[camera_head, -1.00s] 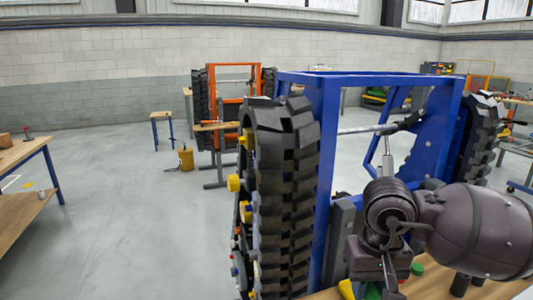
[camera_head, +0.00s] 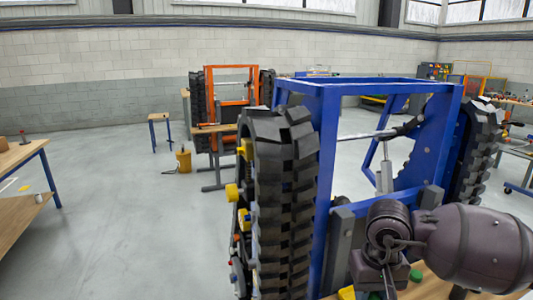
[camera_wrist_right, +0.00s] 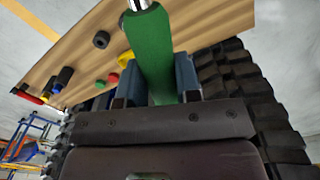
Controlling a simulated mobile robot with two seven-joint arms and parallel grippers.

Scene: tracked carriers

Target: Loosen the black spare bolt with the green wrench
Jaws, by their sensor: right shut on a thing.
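The green wrench shows in the right wrist view, its green handle (camera_wrist_right: 150,50) running up to a shiny metal end (camera_wrist_right: 139,4) cut off by the top edge. My right gripper (camera_wrist_right: 152,92) is shut on the handle, one blue-grey finger on each side. In the head view my right arm fills the lower right, and its gripper is largely hidden at the bottom edge. A small green piece (camera_head: 416,275) shows beside the arm; I cannot tell what it is. I cannot make out the black spare bolt for certain. My left gripper is not in view.
A blue carrier frame (camera_head: 322,140) with a black track (camera_head: 285,190) and yellow knobs (camera_head: 232,192) stands close ahead. A wooden tabletop (camera_wrist_right: 200,22) under the wrench bears a black ring (camera_wrist_right: 101,40) and several small coloured parts. An orange carrier (camera_head: 233,90) stands behind.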

